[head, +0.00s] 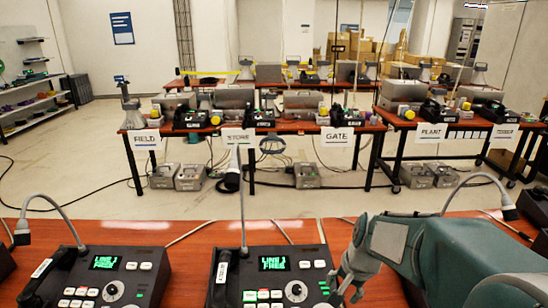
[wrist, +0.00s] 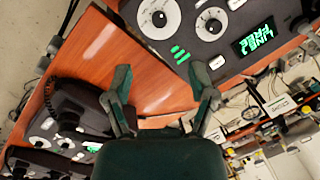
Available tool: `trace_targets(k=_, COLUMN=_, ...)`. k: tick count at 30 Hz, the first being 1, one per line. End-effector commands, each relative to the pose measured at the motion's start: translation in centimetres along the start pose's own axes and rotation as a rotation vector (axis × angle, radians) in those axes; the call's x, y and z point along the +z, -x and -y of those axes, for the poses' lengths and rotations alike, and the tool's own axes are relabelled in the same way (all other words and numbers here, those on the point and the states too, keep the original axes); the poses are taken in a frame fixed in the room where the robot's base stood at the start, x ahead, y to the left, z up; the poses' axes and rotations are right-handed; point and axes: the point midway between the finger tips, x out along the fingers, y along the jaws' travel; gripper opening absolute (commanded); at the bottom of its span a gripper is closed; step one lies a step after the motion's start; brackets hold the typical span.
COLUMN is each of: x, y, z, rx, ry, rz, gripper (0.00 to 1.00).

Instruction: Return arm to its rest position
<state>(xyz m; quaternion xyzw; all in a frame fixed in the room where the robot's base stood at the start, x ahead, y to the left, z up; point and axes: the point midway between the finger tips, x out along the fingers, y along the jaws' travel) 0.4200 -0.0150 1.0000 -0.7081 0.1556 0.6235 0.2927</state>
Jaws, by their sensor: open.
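My gripper (wrist: 162,92) is open and empty in the wrist view, its two fingers spread over the orange-brown desk top (wrist: 160,72). In the head view my arm comes in from the right, bent, with the gripper (head: 345,285) low beside the middle paging phone. That paging phone (head: 270,270) has a green "LINE 1 FREE" screen, a dial, a gooseneck microphone and a handset at its left side. In the wrist view a phone (wrist: 212,30) with a green screen and dials lies past the fingers. Whether a fingertip touches it I cannot tell.
Another paging phone (head: 95,275) stands at the left on the same desk. A handset phone (wrist: 75,105) shows at left in the wrist view. Farther tables carry phones above labels such as FIELD (head: 145,137), GATE (head: 337,135) and PLANT (head: 431,133). Open floor (head: 80,170) lies between.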

Motion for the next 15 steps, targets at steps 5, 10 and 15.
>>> trace_targets(k=5, x=3.3, y=4.8, z=-0.6, rx=-0.01, ry=0.174, rz=-0.085, gripper=0.73)
trace_targets(k=10, x=6.5, y=8.2, z=-1.9, rx=-0.007, ry=0.331, rz=-0.161, gripper=0.73)
trace_targets(k=15, x=9.7, y=10.8, z=-3.5, rx=0.004, ry=0.48, rz=-0.239, gripper=0.73)
